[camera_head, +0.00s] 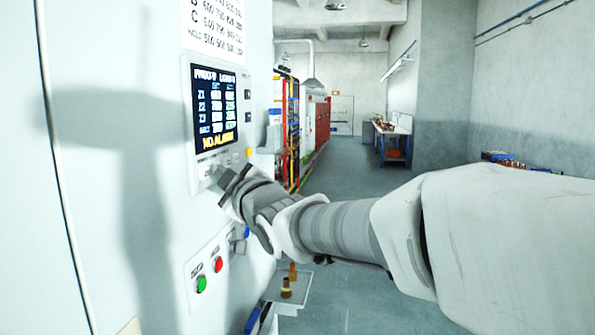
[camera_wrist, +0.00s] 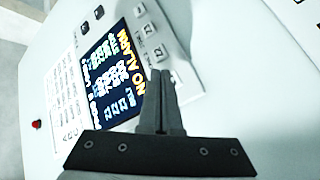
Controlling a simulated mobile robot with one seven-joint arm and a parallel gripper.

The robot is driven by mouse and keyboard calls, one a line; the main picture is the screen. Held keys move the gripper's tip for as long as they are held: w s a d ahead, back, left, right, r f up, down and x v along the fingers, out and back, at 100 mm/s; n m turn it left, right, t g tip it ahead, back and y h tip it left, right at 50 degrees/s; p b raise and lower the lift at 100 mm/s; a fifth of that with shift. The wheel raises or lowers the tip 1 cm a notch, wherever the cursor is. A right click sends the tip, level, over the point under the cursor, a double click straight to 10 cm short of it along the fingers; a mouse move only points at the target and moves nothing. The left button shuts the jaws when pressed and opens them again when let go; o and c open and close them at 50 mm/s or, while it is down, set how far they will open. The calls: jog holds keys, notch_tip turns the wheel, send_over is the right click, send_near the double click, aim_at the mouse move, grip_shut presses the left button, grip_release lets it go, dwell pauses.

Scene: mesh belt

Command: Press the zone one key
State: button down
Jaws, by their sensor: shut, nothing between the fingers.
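The control panel (camera_head: 187,120) is on the pale cabinet at the left, with a lit screen (camera_head: 215,105) showing rows Z1, Z2, Z3 and a yellow NO ALARM line. In the wrist view the screen (camera_wrist: 112,75) appears turned sideways. A row of small pale keys (camera_wrist: 145,30) runs beside the NO ALARM line. My gripper (camera_head: 222,176) is shut and empty at the panel's lower edge. In the wrist view its fingertips (camera_wrist: 160,73) overlap the lower end of the key row; contact cannot be told.
Below the panel are a green button (camera_head: 201,284) and a red button (camera_head: 218,264). A small shelf (camera_head: 290,285) with brass-coloured parts stands beside the cabinet. A printed sheet (camera_head: 213,25) is above the screen. The aisle floor behind is clear.

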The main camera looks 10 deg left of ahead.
jog(key=shift+a+f+b, duration=0.15)
jog(key=shift+a+b, duration=0.05)
jog(key=shift+b, duration=0.25)
jog(key=shift+a, duration=0.25)
jog(key=shift+a+b, duration=0.4)
jog(key=shift+b, duration=0.3)
dwell(0.5)
jog(key=shift+d, duration=0.8)
jog(key=d+p, duration=0.1)
jog(key=d, duration=0.2)
jog(key=d+p, duration=0.1)
jog(key=d, duration=0.1)
jog(key=shift+s+p, duration=0.25)
jog(key=shift+p, duration=0.1)
